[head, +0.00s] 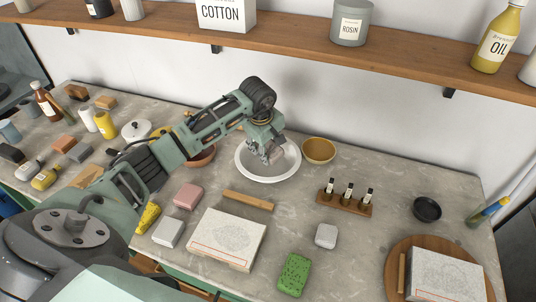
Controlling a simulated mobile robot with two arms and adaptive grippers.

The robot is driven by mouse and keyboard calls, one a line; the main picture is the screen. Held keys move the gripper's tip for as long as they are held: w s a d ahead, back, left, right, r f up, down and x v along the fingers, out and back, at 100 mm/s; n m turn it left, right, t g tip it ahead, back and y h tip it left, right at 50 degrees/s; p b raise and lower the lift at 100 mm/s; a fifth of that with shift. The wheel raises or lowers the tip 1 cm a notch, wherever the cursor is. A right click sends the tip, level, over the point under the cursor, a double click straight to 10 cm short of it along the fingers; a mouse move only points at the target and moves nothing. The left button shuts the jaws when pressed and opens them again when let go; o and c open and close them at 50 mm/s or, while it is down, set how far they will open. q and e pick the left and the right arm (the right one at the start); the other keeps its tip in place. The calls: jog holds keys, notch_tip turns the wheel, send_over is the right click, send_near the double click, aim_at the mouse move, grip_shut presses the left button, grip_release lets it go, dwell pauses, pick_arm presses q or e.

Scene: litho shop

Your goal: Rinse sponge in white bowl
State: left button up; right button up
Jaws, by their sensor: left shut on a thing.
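The white bowl (262,180) stands on the grey stone bench, towards the wall. My left arm reaches in from the left, and my left gripper (274,157) points down inside the bowl's rim. It is shut on a small greyish-pink thing, apparently the sponge, mostly hidden by the fingers. I cannot tell whether it touches the bowl's bottom. My right gripper is not in view.
Near the bowl are an ochre bowl (319,150), a terracotta bowl (202,158), a wooden bar (248,200) and a vial rack (345,205). A printing stone (226,238) lies in front. A wooden shelf (290,49) runs above.

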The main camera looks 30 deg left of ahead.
aim_at(269, 143)
pick_arm(q)
jog(key=shift+r+p, duration=1.1)
jog(key=shift+r, duration=1.2)
dwell(0.4)
jog(key=shift+r+p, duration=1.05)
jog(key=shift+r, duration=1)
jog(key=shift+d, duration=0.1)
